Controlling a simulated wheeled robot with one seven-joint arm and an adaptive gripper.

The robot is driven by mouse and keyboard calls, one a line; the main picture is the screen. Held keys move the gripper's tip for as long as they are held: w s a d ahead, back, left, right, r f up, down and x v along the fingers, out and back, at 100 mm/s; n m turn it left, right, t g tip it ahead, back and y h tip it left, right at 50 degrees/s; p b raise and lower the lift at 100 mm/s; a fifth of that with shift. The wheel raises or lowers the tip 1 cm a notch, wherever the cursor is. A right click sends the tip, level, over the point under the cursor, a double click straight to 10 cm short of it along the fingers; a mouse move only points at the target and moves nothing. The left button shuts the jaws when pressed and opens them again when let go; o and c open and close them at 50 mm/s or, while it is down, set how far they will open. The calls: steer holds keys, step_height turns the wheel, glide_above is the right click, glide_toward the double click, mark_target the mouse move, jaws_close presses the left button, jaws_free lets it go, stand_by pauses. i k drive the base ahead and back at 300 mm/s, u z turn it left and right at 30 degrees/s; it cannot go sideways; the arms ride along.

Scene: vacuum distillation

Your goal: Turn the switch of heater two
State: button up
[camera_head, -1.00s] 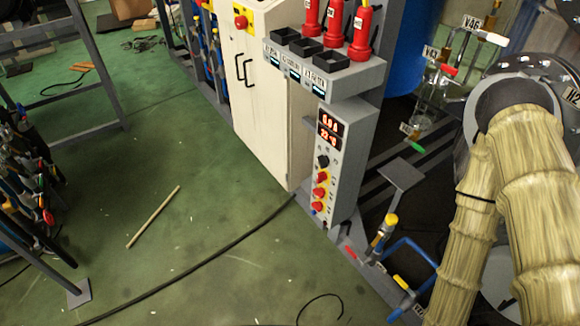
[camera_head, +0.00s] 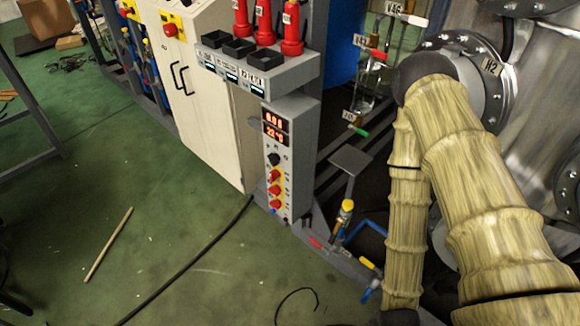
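A narrow grey control box (camera_head: 301,135) stands right of the white cabinet. Its front has two red-lit displays (camera_head: 276,126), the lower reading about 22 °C. My gripper is not in view.
A shelf (camera_head: 290,74) with black trays and red bottles juts out above the box. Thick wrapped pipes (camera_head: 470,190) fill the right. A valve with a yellow cap (camera_head: 347,205) stands low, right of the box. A black cable (camera_head: 185,268) and a stick (camera_head: 108,244) lie on open green floor.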

mark_target(274, 190)
steer(key=z, duration=1.1)
steer(key=k, duration=1.05)
steer(key=u, duration=1.45)
steer(key=i, duration=0.5)
steer(key=z, duration=0.05)
